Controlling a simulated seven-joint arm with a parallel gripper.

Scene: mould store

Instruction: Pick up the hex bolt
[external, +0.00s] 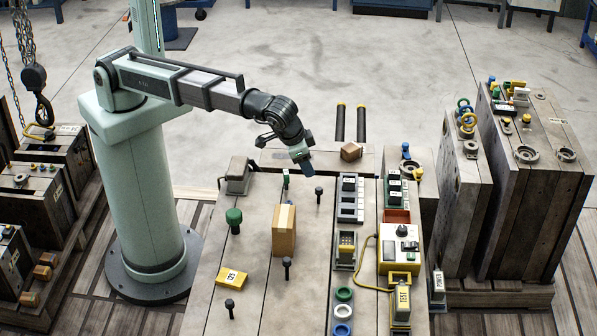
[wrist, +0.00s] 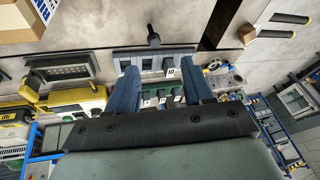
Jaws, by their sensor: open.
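Several dark bolt-like pieces with round-looking heads stand upright on the plank table in the external view: one near my gripper (external: 318,194), one in front of the cardboard box (external: 287,267), and one at the front left (external: 229,307). I cannot tell which is the hex bolt. A dark bolt (wrist: 153,37) shows in the wrist view, beyond my fingertips and between their lines. My gripper (external: 305,166) is above the far part of the table, behind the nearest bolt. In the wrist view its two blue fingers (wrist: 160,80) are apart with nothing held between them.
A cardboard box (external: 284,232) stands mid-table. A green knob (external: 234,216), a yellow block (external: 231,279) and a grey block (external: 238,175) are at the left. A row of switch modules (external: 350,198) and a yellow tester (external: 400,250) line the right. Tall wooden crates stand further right.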

